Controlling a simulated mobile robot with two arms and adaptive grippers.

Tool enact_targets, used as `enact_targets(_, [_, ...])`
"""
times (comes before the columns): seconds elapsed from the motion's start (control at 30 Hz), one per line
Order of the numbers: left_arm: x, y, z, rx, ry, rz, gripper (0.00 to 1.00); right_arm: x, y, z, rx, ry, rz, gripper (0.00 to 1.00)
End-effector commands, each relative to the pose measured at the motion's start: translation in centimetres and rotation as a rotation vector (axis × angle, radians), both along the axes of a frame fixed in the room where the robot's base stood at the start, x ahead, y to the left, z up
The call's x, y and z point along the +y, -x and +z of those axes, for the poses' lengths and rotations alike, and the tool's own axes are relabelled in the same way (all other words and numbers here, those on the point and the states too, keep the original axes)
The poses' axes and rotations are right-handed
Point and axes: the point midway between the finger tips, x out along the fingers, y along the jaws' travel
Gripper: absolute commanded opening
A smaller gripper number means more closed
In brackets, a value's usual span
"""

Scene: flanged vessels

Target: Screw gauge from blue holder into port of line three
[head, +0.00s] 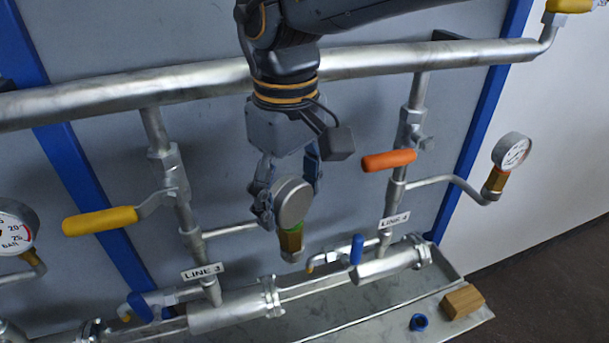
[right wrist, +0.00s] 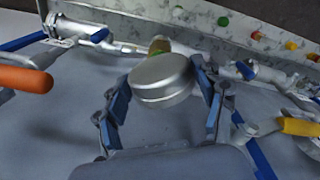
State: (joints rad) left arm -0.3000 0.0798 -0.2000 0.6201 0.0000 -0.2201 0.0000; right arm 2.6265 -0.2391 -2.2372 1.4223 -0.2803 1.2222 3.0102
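My right gripper (head: 289,192) has its fingers on both sides of a round silver gauge (head: 293,203) and looks shut on it. The gauge's back faces the head view; its dial is hidden. Its brass stem (head: 291,241) with a green band points down, over a silver fitting at the end of the line three branch pipe (head: 230,230). I cannot tell how far the stem sits in the port. In the right wrist view the gauge (right wrist: 162,80) lies between the blue-padded fingers. The blue holder (head: 419,322) stands empty on the tray. My left gripper is not in view.
A wooden block (head: 462,301) lies on the metal tray (head: 380,322). A yellow valve handle (head: 100,221) is left of the gauge, an orange one (head: 389,160) right. The LINE 4 gauge (head: 511,151) is at far right. A thick pipe (head: 380,61) crosses behind my right arm.

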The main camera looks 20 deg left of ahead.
Motion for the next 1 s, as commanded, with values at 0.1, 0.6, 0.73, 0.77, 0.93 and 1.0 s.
enact_targets(0.1, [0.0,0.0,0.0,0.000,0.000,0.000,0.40,0.0,0.0,0.0,0.000,0.001,0.001,0.91])
enact_targets(0.6, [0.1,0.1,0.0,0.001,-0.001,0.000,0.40,0.0,0.0,1.9,0.001,0.002,0.002,0.91])
enact_targets(0.73, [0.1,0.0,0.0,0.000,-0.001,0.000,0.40,0.0,0.0,4.6,-0.001,-0.002,0.002,0.91])
enact_targets(0.77, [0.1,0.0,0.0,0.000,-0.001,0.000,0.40,0.0,0.0,5.3,0.000,-0.001,0.001,0.91])
enact_targets(0.93, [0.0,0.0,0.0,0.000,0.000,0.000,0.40,0.0,0.0,8.8,0.000,-0.001,0.002,0.91])
enact_targets(1.0, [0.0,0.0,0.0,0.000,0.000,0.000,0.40,0.0,0.0,9.9,0.000,0.000,0.001,0.91])
